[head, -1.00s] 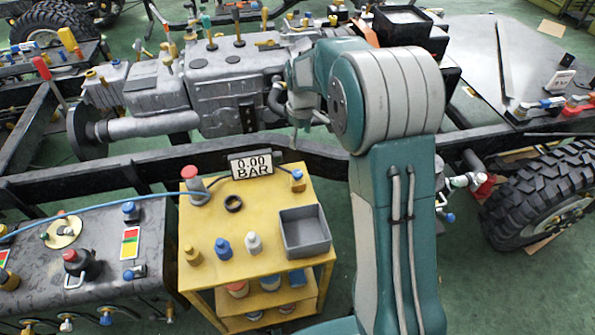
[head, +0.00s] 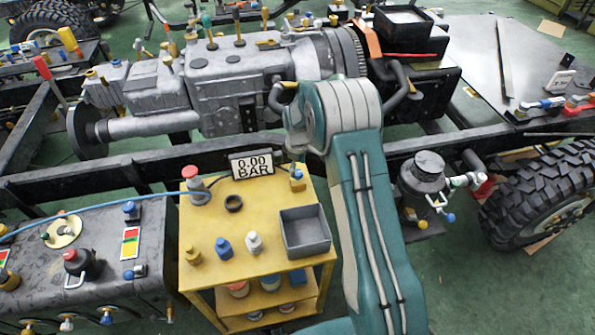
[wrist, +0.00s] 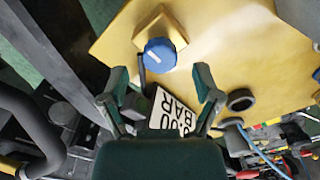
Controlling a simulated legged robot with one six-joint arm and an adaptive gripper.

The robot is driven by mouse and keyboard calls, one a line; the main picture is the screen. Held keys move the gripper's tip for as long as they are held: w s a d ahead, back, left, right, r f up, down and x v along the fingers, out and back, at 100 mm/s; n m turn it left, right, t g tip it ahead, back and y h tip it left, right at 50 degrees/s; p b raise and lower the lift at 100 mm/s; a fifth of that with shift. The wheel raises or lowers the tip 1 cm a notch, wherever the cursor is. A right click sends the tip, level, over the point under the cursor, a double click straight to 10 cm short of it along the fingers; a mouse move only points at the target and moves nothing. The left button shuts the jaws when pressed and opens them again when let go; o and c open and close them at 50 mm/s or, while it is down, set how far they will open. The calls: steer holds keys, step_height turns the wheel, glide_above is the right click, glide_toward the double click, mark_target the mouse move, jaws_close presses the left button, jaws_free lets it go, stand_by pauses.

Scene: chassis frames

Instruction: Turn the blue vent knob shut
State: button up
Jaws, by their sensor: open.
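The blue vent knob (wrist: 160,55) has a white mark on its top and sits on a yellow block at a corner of the yellow cart. In the head view the knob (head: 297,174) is small, at the cart's back right corner, partly hidden by the arm's end. My gripper (wrist: 160,77) is open and empty, pointing down at the cart, with the knob ahead of and between its spread fingers. It seems apart from the knob. In the head view my gripper (head: 297,157) is just above the knob. The pressure display (head: 252,165) reads 0.00 BAR.
The yellow cart (head: 215,285) also holds a grey tray (head: 305,232), a black ring (head: 233,203), a red-topped valve (head: 194,184) with a blue hose, and several small bottles. A dark chassis rail (head: 130,178) runs behind it. A dark bench (head: 100,240) stands left.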

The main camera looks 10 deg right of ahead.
steer(key=shift+f, duration=1.2)
steer(key=shift+c, duration=0.3)
jaws_close()
